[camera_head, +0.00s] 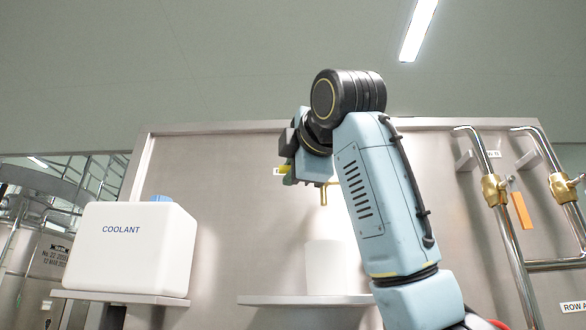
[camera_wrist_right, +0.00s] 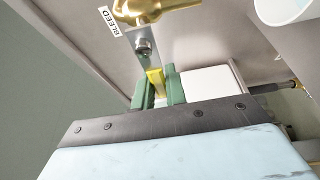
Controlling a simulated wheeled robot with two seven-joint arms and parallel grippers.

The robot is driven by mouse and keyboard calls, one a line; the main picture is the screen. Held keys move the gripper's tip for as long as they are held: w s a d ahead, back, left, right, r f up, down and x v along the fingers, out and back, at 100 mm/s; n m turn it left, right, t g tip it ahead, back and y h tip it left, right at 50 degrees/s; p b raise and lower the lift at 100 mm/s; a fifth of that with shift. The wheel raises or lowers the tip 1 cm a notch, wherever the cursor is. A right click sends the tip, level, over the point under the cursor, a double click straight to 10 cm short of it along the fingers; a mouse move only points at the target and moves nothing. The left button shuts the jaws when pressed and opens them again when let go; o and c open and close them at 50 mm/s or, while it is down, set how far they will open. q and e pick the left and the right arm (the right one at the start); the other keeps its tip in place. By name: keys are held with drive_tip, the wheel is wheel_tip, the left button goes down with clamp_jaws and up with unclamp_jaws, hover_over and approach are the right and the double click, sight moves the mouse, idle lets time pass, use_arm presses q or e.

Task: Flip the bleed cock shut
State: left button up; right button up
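The bleed cock's brass body (camera_wrist_right: 138,10) is at the top of the right wrist view, beside a BLEED label (camera_wrist_right: 111,21). A steel lever with a yellow grip (camera_wrist_right: 155,78) hangs from it, held by a bolt. My right gripper (camera_wrist_right: 158,88) has its green fingers close against both sides of the yellow grip, with no clear gap showing. In the head view my right gripper (camera_head: 288,165) is raised before the panel, and my arm hides most of the cock. A brass spout (camera_head: 323,195) shows below it. My left gripper is out of view.
A white COOLANT tank (camera_head: 133,250) stands on a shelf at left. A white cylinder (camera_head: 330,268) stands on a middle shelf (camera_head: 285,300) below the spout. Pipes with brass valves (camera_head: 493,190) and an orange tag (camera_head: 521,211) are at right.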

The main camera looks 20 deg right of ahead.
drive_tip(key=o, duration=0.4)
drive_tip(key=shift+o, duration=0.2)
drive_tip(key=s+a+b, duration=0.1)
drive_tip(key=s+b, duration=0.3)
drive_tip(key=s, duration=0.9)
drive_tip(key=shift+s, duration=0.2)
